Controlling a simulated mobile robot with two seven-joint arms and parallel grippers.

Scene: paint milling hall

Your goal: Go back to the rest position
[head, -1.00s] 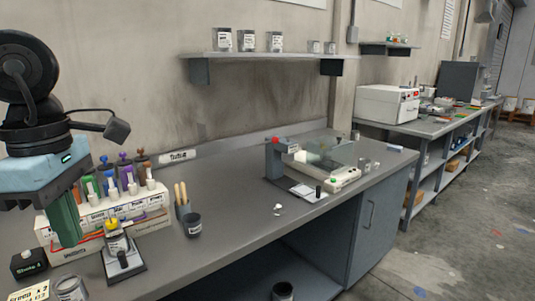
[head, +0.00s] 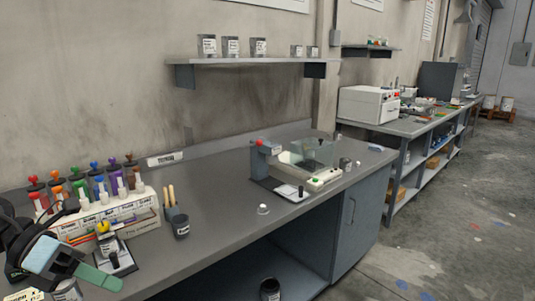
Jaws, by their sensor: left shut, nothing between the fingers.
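My left gripper (head: 97,278) is low at the left edge of the head view, in front of the workbench's near left part. Its green fingers are together and hold nothing. Part of my left arm hides the left end of the bottle rack. My right gripper does not show.
The grey workbench (head: 225,213) carries a rack (head: 118,208) of colour-topped bottles, a small stand with a yellow knob (head: 108,243), a dark cup (head: 181,227) and a clear-covered machine (head: 310,165). A wall shelf (head: 245,61) holds several cans. The bench middle is mostly clear.

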